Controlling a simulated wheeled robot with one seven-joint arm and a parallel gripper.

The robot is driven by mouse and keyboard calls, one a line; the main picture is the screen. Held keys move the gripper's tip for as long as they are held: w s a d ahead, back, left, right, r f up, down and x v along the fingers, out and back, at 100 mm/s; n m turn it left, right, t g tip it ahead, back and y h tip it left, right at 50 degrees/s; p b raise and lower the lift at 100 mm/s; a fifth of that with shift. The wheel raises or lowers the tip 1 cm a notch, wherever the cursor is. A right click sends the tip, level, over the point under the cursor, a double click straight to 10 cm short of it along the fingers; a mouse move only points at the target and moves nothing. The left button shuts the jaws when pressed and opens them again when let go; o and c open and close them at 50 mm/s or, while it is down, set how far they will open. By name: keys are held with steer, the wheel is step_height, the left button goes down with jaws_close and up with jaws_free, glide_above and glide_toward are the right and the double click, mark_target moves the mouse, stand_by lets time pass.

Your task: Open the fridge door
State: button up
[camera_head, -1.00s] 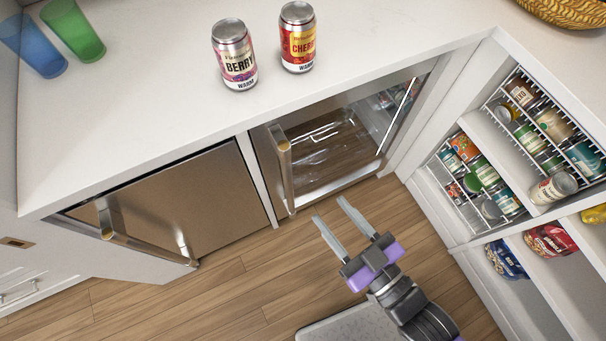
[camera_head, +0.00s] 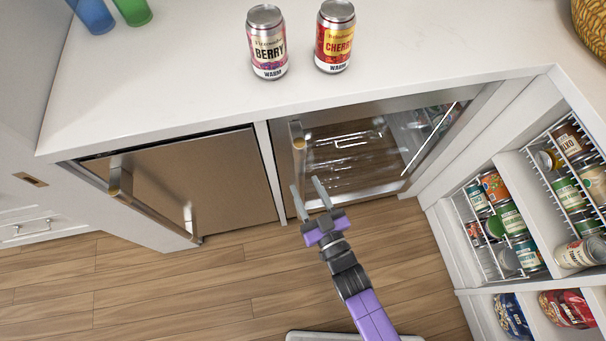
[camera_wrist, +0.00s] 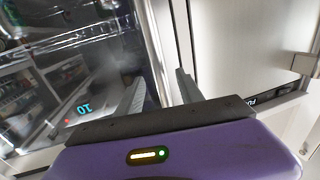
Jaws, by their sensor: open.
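The glass-fronted fridge (camera_head: 350,160) stands under the counter with its door shut. Its upright steel handle (camera_head: 298,150) runs along the door's left edge. My gripper (camera_head: 305,183) is open and empty, with its fingertips at the lower part of this handle. In the wrist view my gripper (camera_wrist: 158,88) has a bright steel upright strip between its fingers. I cannot tell whether that strip is the handle or the door frame, or whether anything touches. The glass door (camera_wrist: 70,70) with a lit display fills the left of the wrist view.
A steel-doored appliance (camera_head: 190,185) with its own protruding handle (camera_head: 150,208) stands to the left. Open shelves (camera_head: 500,215) of cans close off the right side. Berry (camera_head: 267,42) and cherry (camera_head: 335,36) cans stand on the counter (camera_head: 200,85). Wooden floor (camera_head: 200,285) is clear in front.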

mark_target(302, 181)
steer(key=shift+x, duration=2.15)
steer(key=shift+c, duration=0.2)
jaws_close()
